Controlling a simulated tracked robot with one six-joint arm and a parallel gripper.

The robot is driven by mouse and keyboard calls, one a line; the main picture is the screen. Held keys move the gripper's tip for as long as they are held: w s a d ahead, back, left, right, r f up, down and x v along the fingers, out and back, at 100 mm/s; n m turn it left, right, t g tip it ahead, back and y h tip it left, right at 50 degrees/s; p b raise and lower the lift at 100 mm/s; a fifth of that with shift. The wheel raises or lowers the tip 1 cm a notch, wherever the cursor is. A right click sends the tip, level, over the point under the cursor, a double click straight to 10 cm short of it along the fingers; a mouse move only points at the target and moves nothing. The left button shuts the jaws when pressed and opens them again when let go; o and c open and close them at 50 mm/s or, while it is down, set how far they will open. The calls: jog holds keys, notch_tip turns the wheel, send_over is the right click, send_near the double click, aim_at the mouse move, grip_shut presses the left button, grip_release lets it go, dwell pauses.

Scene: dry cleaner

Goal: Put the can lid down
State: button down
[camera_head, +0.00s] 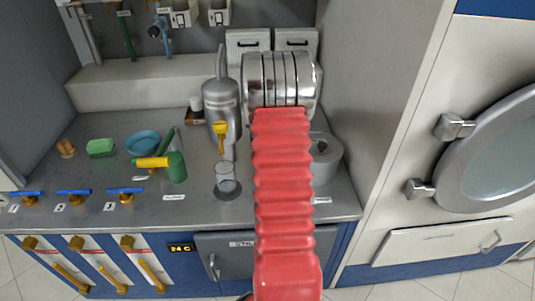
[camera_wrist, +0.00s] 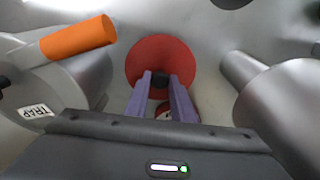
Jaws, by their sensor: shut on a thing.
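The can lid (camera_wrist: 143,62) is a red disc with a dark knob at its middle, in the wrist view. My gripper (camera_wrist: 161,80) has its two purple fingers closed on that knob. The lid faces the camera, with a pale grey surface around it. I cannot tell whether the lid touches that surface. In the camera_head view the lid and gripper are hidden behind my red arm. A small red and white patch shows between the fingers below the lid; I cannot tell what it is.
A grey cylinder labelled TRAP (camera_wrist: 75,85) with an orange handle (camera_wrist: 80,40) stands at left in the wrist view. Another grey cylinder (camera_wrist: 285,85) is at right. In the camera_head view, a glass (camera_head: 226,180), green bottle (camera_head: 177,167) and blue bowl (camera_head: 142,142) stand on the counter (camera_head: 110,200).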

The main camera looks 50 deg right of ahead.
jog(key=shift+f, duration=1.85)
jog(key=c, duration=1.5)
grip_release()
jog(key=r, duration=0.4)
jog(key=a+r, duration=0.1)
jog(key=r, duration=0.7)
jog(key=shift+s+a, duration=0.2)
jog(key=shift+a, duration=0.05)
